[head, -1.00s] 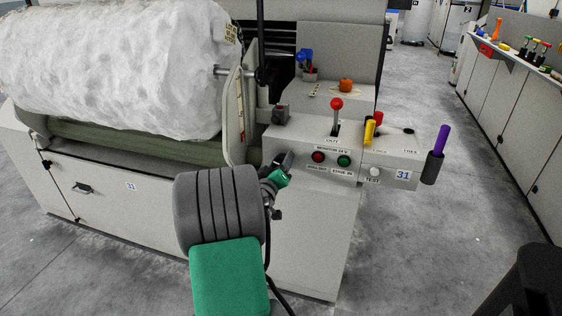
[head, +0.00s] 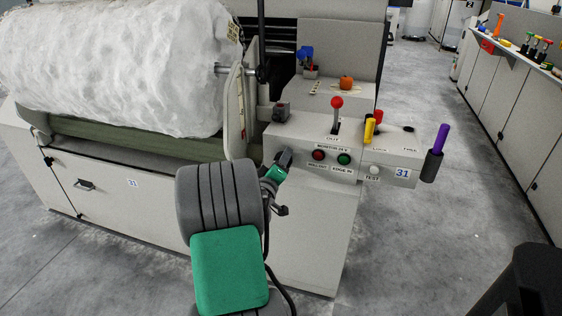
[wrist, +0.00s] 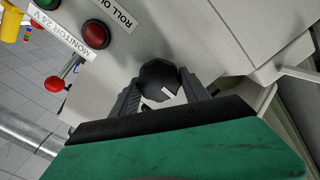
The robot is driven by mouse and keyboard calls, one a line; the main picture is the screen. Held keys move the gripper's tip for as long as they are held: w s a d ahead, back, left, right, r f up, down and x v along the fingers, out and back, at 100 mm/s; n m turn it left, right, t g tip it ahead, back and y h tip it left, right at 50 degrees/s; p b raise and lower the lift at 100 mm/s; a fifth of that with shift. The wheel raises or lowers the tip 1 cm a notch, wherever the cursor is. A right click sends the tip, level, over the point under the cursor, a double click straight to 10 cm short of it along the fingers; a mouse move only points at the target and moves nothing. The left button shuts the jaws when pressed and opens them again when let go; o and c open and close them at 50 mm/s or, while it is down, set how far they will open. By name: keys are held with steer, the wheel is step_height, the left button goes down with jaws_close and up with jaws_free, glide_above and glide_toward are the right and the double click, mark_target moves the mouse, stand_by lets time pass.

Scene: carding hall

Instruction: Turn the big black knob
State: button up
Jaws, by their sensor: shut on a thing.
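The big black knob (wrist: 160,78) shows in the wrist view on the pale front panel. A short white pointer mark is on its face. My gripper (wrist: 162,92) is shut on it, with one grey finger at each side of the knob.
Beside the knob are a red button (head: 319,155) and a green button (head: 344,159). Above stand a red-balled lever (head: 337,103) and a yellow handle (head: 369,131). A purple handle (head: 440,139) sticks up at the right end. A large white fibre roll (head: 120,70) lies at left.

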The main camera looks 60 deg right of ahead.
steer(key=o, duration=1.4)
steer(key=shift+c, duration=0.2)
steer(key=s+a, duration=0.1)
steer(key=a, duration=0.6)
steer(key=shift+s+a, duration=0.15)
steer(key=shift+a, duration=0.2)
